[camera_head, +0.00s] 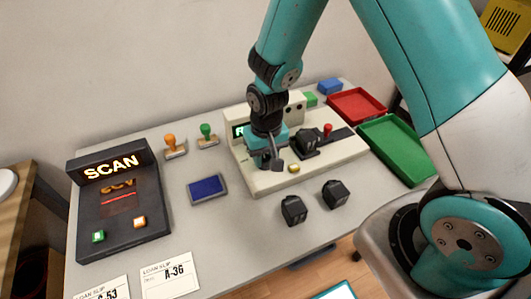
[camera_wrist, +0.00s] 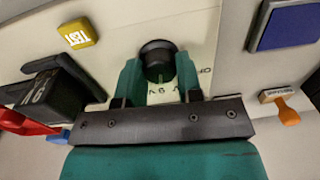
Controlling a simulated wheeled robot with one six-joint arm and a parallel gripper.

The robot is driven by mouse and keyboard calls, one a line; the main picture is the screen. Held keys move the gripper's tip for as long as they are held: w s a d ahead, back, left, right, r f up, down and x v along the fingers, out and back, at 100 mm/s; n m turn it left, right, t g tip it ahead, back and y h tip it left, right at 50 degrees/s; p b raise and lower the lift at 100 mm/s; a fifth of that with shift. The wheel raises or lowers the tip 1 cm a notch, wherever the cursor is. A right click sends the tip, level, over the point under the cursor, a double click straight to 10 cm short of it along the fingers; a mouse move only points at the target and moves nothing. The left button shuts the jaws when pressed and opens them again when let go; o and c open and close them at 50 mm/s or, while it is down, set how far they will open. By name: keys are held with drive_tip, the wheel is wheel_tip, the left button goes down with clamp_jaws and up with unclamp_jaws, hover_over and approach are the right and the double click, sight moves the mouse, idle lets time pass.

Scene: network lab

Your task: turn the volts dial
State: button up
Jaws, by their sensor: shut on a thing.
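The volts dial (camera_wrist: 158,58) is a round black knob on the cream tester panel (camera_wrist: 190,30). In the wrist view it sits between the two teal fingers of my gripper (camera_wrist: 158,78), which is shut on it. Green and dark marks show on the panel beside the dial, partly covered by the fingers. In the head view my gripper (camera_head: 270,158) reaches down onto the left part of the tester (camera_head: 262,184). My gripper hides most of the dial there. A lit display (camera_head: 239,131) on the tester's back is partly hidden by my arm.
A yellow TEST button (camera_wrist: 78,33) and a black block (camera_wrist: 45,92) are close to the gripper. A red-knobbed lever (camera_head: 327,129) stands farther right. Two black adapters (camera_head: 294,210) lie in front. A blue pad (camera_head: 207,188), stamps (camera_head: 175,147) and the scanner (camera_head: 120,200) are left.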

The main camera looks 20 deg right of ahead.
sight(267, 158)
drive_tip(key=shift+m, duration=1.2)
drive_tip(key=o, duration=0.9)
drive_tip(key=shift+r, duration=0.1)
drive_tip(key=r, duration=1.7)
drive_tip(key=shift+d+r+p, duration=0.15)
drive_tip(key=shift+d+p, duration=0.15)
drive_tip(key=shift+p, duration=0.1)
drive_tip(key=shift+s, duration=0.1)
